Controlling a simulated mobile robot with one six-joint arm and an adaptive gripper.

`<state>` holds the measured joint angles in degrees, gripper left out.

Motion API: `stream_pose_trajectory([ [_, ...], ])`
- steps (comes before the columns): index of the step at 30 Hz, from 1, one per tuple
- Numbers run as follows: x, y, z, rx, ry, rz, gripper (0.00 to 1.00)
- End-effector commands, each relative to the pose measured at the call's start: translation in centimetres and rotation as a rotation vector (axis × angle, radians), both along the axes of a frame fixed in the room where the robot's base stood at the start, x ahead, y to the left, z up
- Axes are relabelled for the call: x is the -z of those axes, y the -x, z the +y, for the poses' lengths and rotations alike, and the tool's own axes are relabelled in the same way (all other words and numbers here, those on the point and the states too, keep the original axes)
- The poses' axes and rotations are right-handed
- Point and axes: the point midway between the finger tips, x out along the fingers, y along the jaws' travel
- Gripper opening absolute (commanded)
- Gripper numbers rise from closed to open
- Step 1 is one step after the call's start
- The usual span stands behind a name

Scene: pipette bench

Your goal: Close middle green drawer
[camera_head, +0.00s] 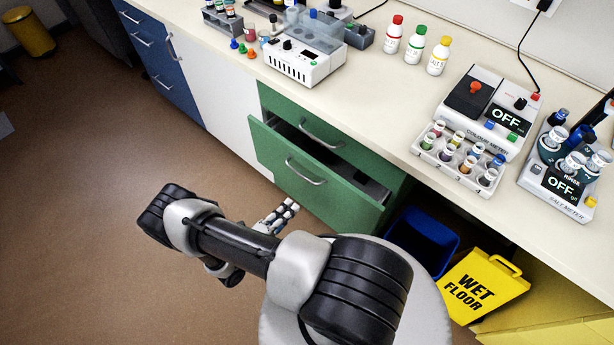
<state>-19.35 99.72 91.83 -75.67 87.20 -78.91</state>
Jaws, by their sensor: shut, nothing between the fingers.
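The middle green drawer (310,173) stands pulled out from the green cabinet under the bench, its dark inside showing behind the front panel. It has a curved metal handle (305,172) on its front. Another green drawer (318,122) above it is flush with the cabinet and has its own handle. My gripper (288,208) is low in front of the open drawer, its fingers together and empty. It appears apart from the drawer front, though the gap is hard to judge. My arm hides part of the gripper and the floor below the drawer.
A blue bin (424,240) and a yellow wet floor sign (484,287) stand right of the drawer. Above, the bench top (375,120) carries a white device (304,62), bottles, a vial rack (459,162) and meters.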

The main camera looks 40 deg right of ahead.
Motion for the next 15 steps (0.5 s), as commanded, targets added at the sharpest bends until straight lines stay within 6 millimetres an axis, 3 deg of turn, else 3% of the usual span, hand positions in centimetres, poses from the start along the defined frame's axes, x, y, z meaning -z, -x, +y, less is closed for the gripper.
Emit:
stream_pose_trajectory([
  [5, 0.0, 0.0, -2.4, 0.007, 0.000, 0.002, 0.00],
  [15, 0.0, -0.6, -9.6, 0.010, -0.001, -0.001, 0.00],
])
